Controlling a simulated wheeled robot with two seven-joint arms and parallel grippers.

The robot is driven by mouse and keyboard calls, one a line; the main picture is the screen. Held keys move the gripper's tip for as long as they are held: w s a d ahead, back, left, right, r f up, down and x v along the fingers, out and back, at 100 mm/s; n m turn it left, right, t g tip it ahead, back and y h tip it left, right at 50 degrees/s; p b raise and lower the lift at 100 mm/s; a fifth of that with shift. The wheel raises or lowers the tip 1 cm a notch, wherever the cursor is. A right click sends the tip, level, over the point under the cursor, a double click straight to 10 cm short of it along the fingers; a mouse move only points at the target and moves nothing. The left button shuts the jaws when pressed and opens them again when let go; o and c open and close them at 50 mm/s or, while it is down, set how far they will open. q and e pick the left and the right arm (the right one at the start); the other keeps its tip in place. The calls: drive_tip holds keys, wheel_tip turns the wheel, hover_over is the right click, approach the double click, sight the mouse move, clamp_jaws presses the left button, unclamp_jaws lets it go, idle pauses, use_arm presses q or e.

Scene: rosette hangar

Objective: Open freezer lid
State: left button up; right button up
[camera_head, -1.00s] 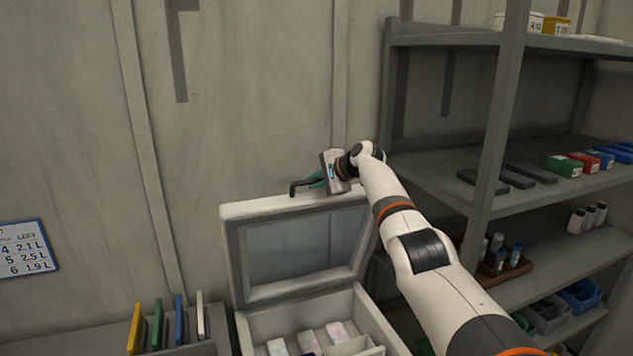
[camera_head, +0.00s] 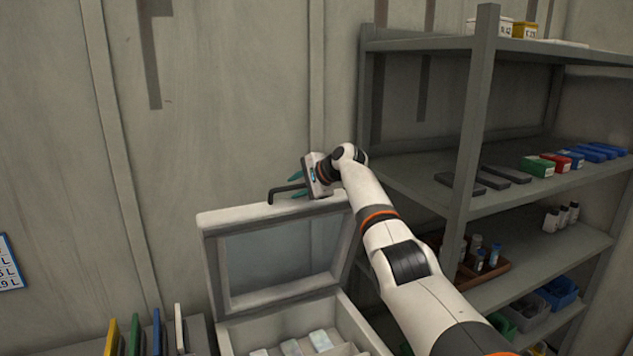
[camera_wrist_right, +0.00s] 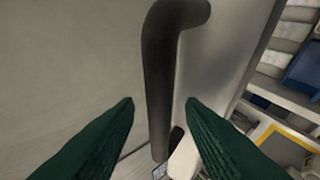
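The freezer lid (camera_head: 213,258) stands raised, near upright, at the back of the white freezer (camera_head: 232,338) in the head view. It has a pale frame and a glassy panel. Its dark bent handle (camera_head: 284,191) sticks out at the top edge and also shows in the right wrist view (camera_wrist_right: 157,75). My right gripper (camera_head: 296,184) is at the lid's top edge. Its green fingers (camera_wrist_right: 162,103) are spread, one on each side of the handle, with gaps showing between them and it. My left gripper is not in view.
Pale packets (camera_head: 321,341) lie inside the freezer. A grey shelf unit (camera_head: 472,120) with boxes, bottles and bins stands close on the right of my arm. Coloured upright panels (camera_head: 157,331) stand at lower left. The wall is behind the lid.

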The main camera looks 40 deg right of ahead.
drive_tip(key=b+v, duration=0.4)
drive_tip(key=v, duration=0.6)
drive_tip(key=shift+s+b, duration=0.35)
drive_tip(key=shift+b, duration=0.05)
